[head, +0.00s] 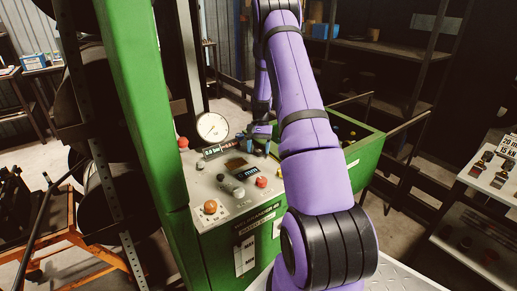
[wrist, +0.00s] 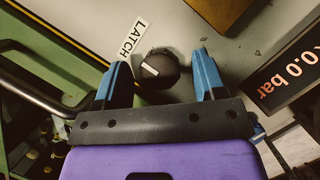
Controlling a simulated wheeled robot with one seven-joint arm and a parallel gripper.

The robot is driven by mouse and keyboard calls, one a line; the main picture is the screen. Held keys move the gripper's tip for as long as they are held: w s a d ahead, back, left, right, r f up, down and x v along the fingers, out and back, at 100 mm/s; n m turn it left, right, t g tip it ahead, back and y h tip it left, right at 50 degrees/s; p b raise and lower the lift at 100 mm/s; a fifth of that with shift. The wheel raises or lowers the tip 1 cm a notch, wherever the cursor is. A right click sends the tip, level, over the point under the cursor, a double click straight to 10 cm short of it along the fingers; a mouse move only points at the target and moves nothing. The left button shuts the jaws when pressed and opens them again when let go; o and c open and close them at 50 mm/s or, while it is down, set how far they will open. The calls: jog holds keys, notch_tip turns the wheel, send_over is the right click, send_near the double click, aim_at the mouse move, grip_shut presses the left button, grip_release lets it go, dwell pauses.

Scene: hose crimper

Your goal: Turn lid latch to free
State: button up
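The lid latch is a black round knob (wrist: 160,68) with a white mark, on the pale panel beside a white "LATCH" label (wrist: 132,38) in the wrist view. The mark points toward the upper left. My gripper (wrist: 164,74) is open, with one blue fingertip on each side of the knob. A gap shows between the knob and each fingertip. In the head view my gripper (head: 260,136) is small at the far edge of the control panel, and I cannot make out the latch knob there.
The green machine's control panel (head: 232,204) carries an orange button (head: 210,207), a red button (head: 261,182) and a dial gauge (head: 212,127). A "0.0 bar" display (wrist: 289,76) lies right of my gripper in the wrist view. A dark bent rail (wrist: 42,82) runs at left.

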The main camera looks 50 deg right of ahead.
jog(key=v, duration=1)
jog(key=shift+d+r, duration=0.2)
jog(key=shift+r, duration=0.15)
jog(key=shift+w, duration=0.1)
